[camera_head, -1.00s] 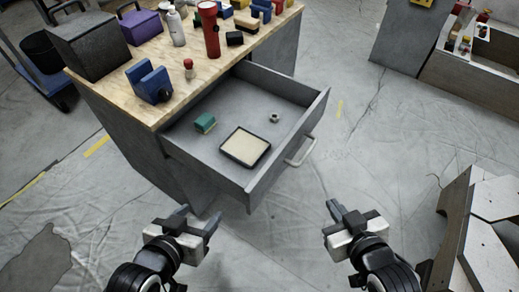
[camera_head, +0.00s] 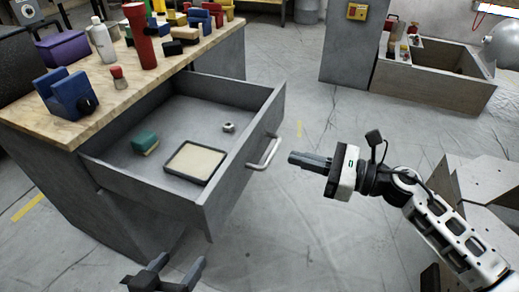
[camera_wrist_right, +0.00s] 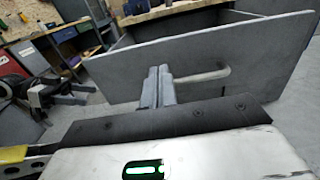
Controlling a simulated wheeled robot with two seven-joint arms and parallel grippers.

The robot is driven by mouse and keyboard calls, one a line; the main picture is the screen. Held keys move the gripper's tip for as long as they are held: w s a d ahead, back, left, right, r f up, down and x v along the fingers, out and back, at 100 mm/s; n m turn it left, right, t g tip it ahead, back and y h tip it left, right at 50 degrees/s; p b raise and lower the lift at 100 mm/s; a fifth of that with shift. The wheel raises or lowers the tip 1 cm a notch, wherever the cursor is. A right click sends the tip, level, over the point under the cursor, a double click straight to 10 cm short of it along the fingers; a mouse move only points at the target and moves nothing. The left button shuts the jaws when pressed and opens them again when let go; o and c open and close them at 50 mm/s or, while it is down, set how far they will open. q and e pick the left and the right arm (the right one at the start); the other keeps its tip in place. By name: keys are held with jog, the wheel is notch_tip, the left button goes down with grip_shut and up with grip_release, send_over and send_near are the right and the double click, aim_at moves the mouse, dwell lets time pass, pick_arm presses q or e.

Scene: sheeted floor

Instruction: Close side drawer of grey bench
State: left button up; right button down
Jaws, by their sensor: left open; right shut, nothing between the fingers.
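The grey bench's side drawer (camera_head: 233,180) is pulled well out, with its front panel facing right in the head view. Its pale bar handle (camera_head: 264,152) is on that front; the handle (camera_wrist_right: 203,76) also shows in the right wrist view. My right gripper (camera_head: 292,158) is shut and empty, its fingertips just right of the handle with a small gap in the head view. In the right wrist view its fingers (camera_wrist_right: 158,85) point at the drawer front near the handle's left end; contact there is unclear. My left gripper (camera_head: 178,272) is open and empty, low in front of the drawer.
The drawer holds a tray (camera_head: 195,162), a green block (camera_head: 145,142) and a small nut (camera_head: 229,127). The wooden benchtop (camera_head: 112,82) carries tools and boxes. A grey stepped structure (camera_head: 485,195) stands at right.

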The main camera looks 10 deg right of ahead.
aim_at(246, 144)
jog(key=x, duration=0.9)
jog(key=shift+w+a, duration=0.1)
jog(key=shift+a, duration=0.1)
